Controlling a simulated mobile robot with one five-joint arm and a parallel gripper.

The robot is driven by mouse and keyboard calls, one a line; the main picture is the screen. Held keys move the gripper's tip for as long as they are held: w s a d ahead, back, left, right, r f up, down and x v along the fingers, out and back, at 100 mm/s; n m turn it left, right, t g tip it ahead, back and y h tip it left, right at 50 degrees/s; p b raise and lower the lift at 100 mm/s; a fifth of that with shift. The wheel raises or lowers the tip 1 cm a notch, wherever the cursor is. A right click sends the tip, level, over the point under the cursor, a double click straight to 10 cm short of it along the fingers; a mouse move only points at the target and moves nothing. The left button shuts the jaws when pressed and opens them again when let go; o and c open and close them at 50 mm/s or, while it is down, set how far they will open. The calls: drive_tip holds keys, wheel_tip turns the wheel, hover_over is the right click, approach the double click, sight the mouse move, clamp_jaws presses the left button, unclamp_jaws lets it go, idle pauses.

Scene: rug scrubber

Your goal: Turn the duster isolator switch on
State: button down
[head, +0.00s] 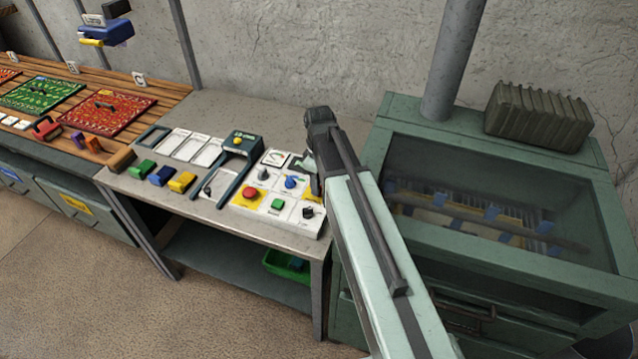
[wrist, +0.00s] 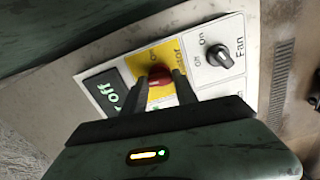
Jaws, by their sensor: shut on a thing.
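The duster isolator switch is a red knob (wrist: 159,74) on a yellow plate (wrist: 150,57) in the wrist view. Its printed label is partly hidden and only its end reads "tor". My gripper (wrist: 161,84) is shut on the red knob, one dark finger on each side. The fingers hide part of the knob, so I cannot tell its exact setting. A dark display (wrist: 108,92) beside the plate shows green "off" text. In the head view, my gripper (head: 314,183) is at the right edge of the white control panel (head: 266,207) and hides the knob.
A black fan knob (wrist: 218,55) is close beside the yellow plate. A green glass-fronted cabinet (head: 375,150) stands right of the bench (head: 290,238).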

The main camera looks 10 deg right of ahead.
drive_tip(key=m, duration=0.8)
drive_tip(key=shift+m, duration=0.4)
drive_tip(key=m, duration=0.4)
drive_tip(key=shift+m, duration=1.8)
drive_tip(key=shift+s, duration=0.1)
drive_tip(key=c, duration=1)
unclamp_jaws()
drive_tip(key=shift+o, duration=0.2)
